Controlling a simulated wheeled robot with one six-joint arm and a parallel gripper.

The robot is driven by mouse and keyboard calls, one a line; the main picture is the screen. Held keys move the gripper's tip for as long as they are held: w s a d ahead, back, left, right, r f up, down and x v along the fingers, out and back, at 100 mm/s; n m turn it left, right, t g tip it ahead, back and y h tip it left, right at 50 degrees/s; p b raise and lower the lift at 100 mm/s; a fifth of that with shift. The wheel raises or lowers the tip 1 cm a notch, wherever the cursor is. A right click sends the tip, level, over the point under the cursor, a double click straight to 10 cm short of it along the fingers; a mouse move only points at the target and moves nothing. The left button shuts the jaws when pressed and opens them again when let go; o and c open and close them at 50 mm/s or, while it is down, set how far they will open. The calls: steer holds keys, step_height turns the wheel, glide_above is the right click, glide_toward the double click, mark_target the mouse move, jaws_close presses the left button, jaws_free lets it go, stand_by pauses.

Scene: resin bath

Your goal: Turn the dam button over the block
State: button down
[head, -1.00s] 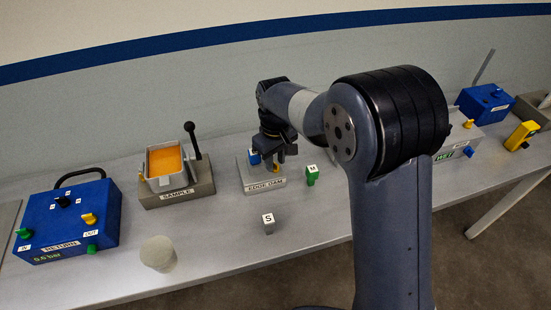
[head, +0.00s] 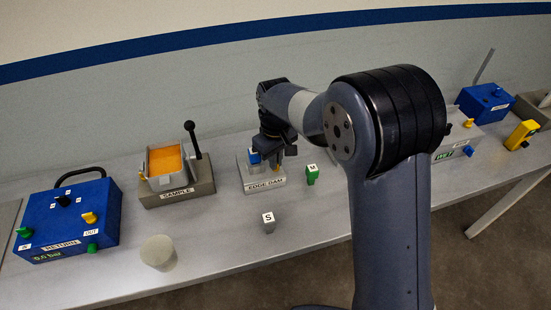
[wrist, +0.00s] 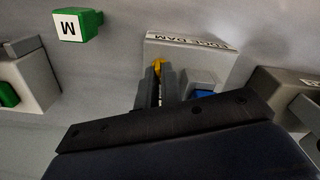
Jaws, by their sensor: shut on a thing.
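The grey edge dam block (head: 262,186), labelled EDGE DAM, stands on the bench. It shows upside down in the wrist view (wrist: 165,47). The yellow dam button (wrist: 158,63) shows at the tips of my gripper's grey fingers. My gripper (head: 278,155) points down over the block and is shut on the yellow button, which the fingers and wrist partly hide. The button's exact angle is hard to tell. A blue part (head: 254,158) sits on a grey piece at the block's left side, beside my fingers.
A green block marked M (head: 312,175) stands close right of the dam block. A grey block marked S (head: 268,222) stands in front. The sample holder (head: 180,194) with an orange tray is at left, beyond it the blue RETURN box (head: 75,215). A grey cylinder (head: 158,252) stands near the front edge.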

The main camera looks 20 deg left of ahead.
steer(key=m, duration=0.4)
steer(key=shift+m, duration=0.4)
steer(key=c, duration=1.6)
jaws_free()
step_height(320, 180, up, 11)
steer(key=shift+f, duration=0.1)
steer(key=shift+f, duration=0.1)
step_height(320, 180, down, 11)
steer(key=shift+r, duration=0.1)
steer(key=shift+r+n, duration=0.1)
steer(key=shift+n, duration=1)
